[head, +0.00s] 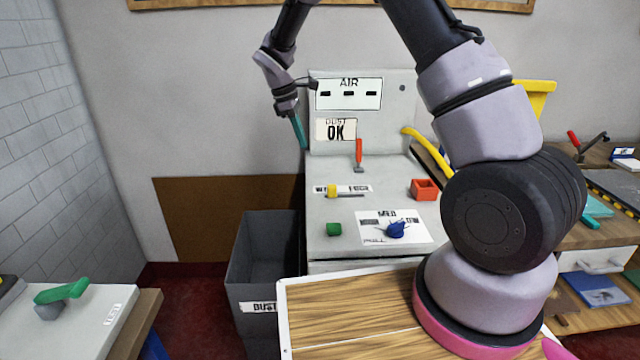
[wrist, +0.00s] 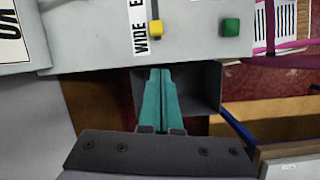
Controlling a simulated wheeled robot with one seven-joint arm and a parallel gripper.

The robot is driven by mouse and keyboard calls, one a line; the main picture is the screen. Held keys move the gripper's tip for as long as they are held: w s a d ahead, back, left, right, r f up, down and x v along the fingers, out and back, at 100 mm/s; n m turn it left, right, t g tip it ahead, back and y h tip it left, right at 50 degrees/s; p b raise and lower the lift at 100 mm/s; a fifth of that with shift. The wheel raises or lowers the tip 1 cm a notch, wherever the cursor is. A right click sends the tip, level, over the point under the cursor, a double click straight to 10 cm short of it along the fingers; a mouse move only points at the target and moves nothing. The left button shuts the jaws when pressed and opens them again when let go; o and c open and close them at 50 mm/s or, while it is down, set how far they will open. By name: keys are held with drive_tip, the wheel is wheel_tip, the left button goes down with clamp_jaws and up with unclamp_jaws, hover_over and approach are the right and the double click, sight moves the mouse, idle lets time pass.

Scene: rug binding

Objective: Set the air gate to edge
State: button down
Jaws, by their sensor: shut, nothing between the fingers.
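The air gate is a yellow slider knob (head: 332,191) on the grey machine's sloped top. It sits at the left end of its slot, by the WIDE end of the label (head: 357,188). The wrist view shows the knob (wrist: 156,30) with the slot and WIDE label running away from it. My gripper (head: 303,147) has teal fingers, closed together and empty. It hangs left of the panel, above and apart from the knob. In the wrist view the fingertips (wrist: 160,70) are over the dust bin, below the knob in the picture.
A green button (head: 334,229), a blue knob (head: 396,230), a red lever (head: 359,153) and a red square block (head: 424,189) are around the slider. A grey dust bin (head: 243,280) stands left of the machine. A wooden tabletop (head: 340,310) is in front.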

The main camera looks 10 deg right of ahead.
sight(332, 191)
wheel_tip(332, 191, down, 6)
drive_tip(key=w+a+n+h, duration=0.1)
drive_tip(key=a+n, duration=0.1)
drive_tip(key=shift+a, duration=0.15)
drive_tip(key=x, duration=0.9)
drive_tip(key=shift+s+f, duration=0.15)
drive_tip(key=shift+f, duration=0.1)
drive_tip(key=d, duration=0.3)
drive_tip(key=shift+s+d+f, duration=0.15)
drive_tip(key=shift+s+f, duration=0.05)
drive_tip(key=shift+f, duration=0.1)
drive_tip(key=shift+d, duration=0.5)
drive_tip(key=d, duration=0.5)
drive_tip(key=s+d, duration=0.1)
drive_tip(key=d, duration=0.2)
drive_tip(key=shift+d, duration=0.3)
